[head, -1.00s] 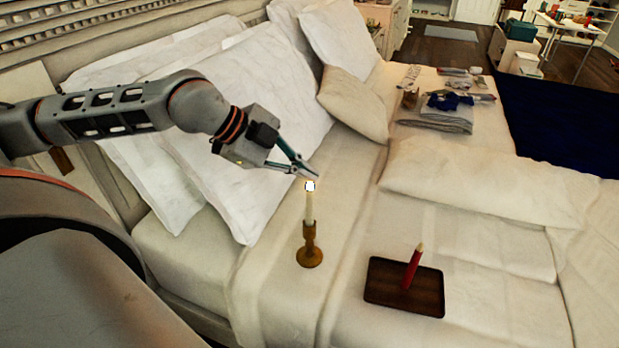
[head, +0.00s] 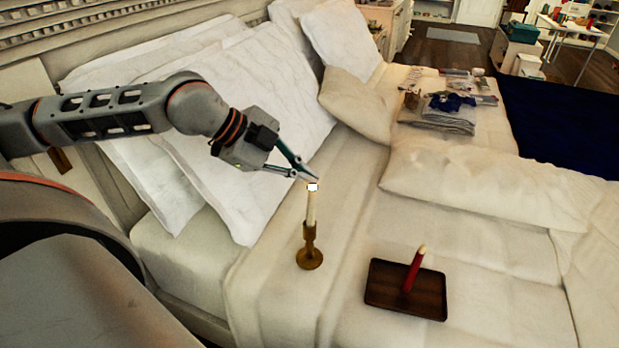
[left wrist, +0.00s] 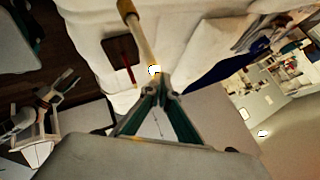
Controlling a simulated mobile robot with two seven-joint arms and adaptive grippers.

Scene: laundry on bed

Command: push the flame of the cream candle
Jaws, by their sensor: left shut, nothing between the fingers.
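The cream candle (head: 311,208) stands upright in a brass-coloured holder (head: 310,252) on the bed. Its flame (head: 312,187) is a bright white spot at the top. My left gripper (head: 314,180) is shut and empty, its fingertips right at the flame from above and the left. In the left wrist view the flame (left wrist: 154,71) shows just beyond the fingertips (left wrist: 157,90), with the candle (left wrist: 142,42) behind it. I cannot tell whether the fingertips touch the flame.
A red candle (head: 414,268) stands on a dark wooden tray (head: 375,297) to the right of the holder. White pillows (head: 245,125) lean behind my left gripper. Folded laundry (head: 445,115) lies farther back. The bed around the holder is clear.

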